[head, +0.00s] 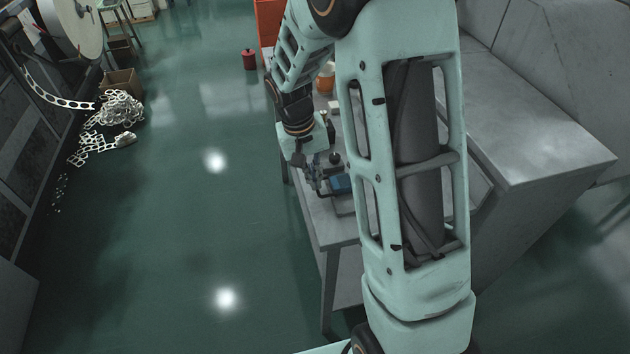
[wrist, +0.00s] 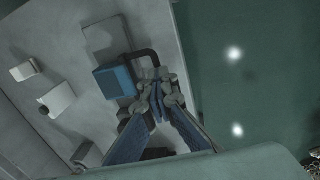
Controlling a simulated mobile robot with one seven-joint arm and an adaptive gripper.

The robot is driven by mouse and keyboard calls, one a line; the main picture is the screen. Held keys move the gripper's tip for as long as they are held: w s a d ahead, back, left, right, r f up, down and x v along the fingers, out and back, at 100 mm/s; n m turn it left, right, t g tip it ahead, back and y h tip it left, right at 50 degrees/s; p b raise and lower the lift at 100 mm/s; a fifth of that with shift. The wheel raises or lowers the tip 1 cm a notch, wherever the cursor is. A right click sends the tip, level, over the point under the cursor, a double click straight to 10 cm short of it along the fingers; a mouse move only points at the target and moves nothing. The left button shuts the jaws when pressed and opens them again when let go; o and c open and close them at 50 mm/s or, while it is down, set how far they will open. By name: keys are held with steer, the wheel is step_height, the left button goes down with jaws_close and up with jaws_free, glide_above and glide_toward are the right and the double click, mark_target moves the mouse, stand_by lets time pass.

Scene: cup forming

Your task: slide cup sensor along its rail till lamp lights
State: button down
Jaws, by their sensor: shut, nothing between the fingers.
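A blue box-shaped part (wrist: 115,82), which looks like the cup sensor, sits on a grey plate (wrist: 102,36) on the workbench. It also shows in the head view (head: 341,184), right beside my gripper (head: 320,186). In the wrist view my gripper (wrist: 155,86) is shut and empty, its fingertips just right of the blue part. A black bent bar or cable (wrist: 146,54) arches from the blue part toward the fingertips; I cannot tell whether they touch. I cannot make out the rail or a lit lamp.
The narrow grey bench (head: 334,228) has small light blocks (wrist: 57,99) and a dark knob on it. Orange and dark items stand at its far end. A large grey cabinet (head: 555,150) is at right. Green floor (head: 200,230) is open at left.

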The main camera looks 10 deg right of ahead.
steer(key=c, duration=2.6)
jaws_free()
steer(key=shift+s+f, duration=0.1)
steer(key=shift+c, duration=0.2)
steer(key=o, duration=0.5)
steer(key=shift+o, duration=0.2)
step_height(320, 180, up, 12)
steer(key=a, duration=0.2)
steer(key=shift+f, duration=0.1)
